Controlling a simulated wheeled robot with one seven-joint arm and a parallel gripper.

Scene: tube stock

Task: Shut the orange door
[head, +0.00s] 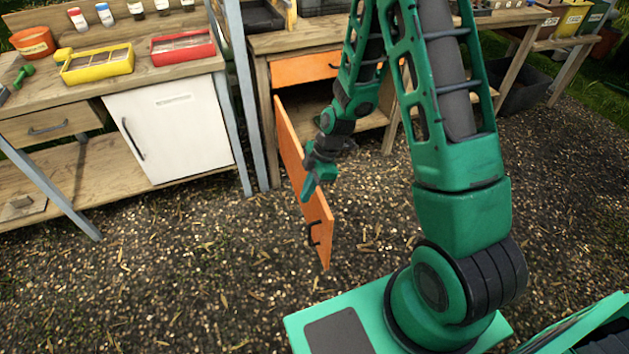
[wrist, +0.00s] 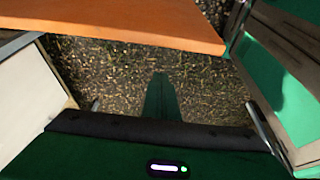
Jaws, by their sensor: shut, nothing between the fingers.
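The orange door (head: 291,150) stands wide open in the head view, swung out from the cabinet under the middle bench. Its hinge side is at the cabinet's left, and its dark handle (head: 314,234) is near the free end. My gripper (head: 307,196) is shut and empty, with its fingertips overlapping the door's middle in the head view. In the wrist view the door (wrist: 130,22) crosses the top, beyond the shut green fingers (wrist: 160,77). I cannot tell whether the fingers touch it. My arm hides part of the cabinet opening.
An orange drawer front (head: 300,69) is above the cabinet opening. A white cabinet door (head: 172,125) is to the left, under a bench with a yellow tray (head: 98,66) and a red tray (head: 183,48). The gravel (head: 180,270) in front is clear.

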